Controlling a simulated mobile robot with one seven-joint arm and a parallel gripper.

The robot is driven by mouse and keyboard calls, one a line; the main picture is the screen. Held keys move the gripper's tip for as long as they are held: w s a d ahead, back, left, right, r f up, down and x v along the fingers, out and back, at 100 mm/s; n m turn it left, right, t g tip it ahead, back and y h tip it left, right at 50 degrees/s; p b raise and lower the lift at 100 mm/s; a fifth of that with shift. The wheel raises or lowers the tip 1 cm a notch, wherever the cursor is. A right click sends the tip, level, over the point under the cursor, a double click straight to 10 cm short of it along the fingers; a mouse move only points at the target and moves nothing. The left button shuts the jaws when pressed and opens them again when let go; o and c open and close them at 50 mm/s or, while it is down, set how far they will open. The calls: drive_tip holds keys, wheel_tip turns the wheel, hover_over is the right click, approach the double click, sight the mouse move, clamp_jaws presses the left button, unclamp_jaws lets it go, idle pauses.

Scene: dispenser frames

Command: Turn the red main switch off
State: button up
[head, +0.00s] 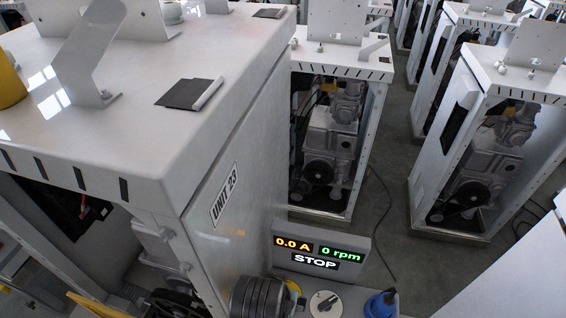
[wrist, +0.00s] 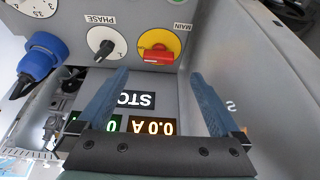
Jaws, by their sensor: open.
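The red main switch (head: 301,303) is mostly hidden in the head view behind a dark ribbed part; a bit of its yellow disc shows there. In the wrist view the red handle (wrist: 158,54) lies roughly crosswise on the yellow disc (wrist: 160,38), next to an upside-down MAIN label. My gripper (wrist: 160,75) is open, with its two blue fingers apart and nothing between the tips. The switch sits beyond the fingertips, between their lines, apparently untouched. The display (head: 320,252) reads 0.0 A, 0 rpm and STOP.
A black PHASE knob (wrist: 104,43) on a white dial sits left of the switch in the wrist view. A blue plug (wrist: 40,58) stands further left. The UNIT 23 cabinet (head: 224,195) rises beside the panel. Other cabinets (head: 335,62) stand behind, with grey floor between.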

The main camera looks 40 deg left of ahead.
drive_tip(key=p+x, duration=0.1)
drive_tip(key=x, duration=0.7)
drive_tip(key=shift+w, duration=0.25)
drive_tip(key=c, duration=1.4)
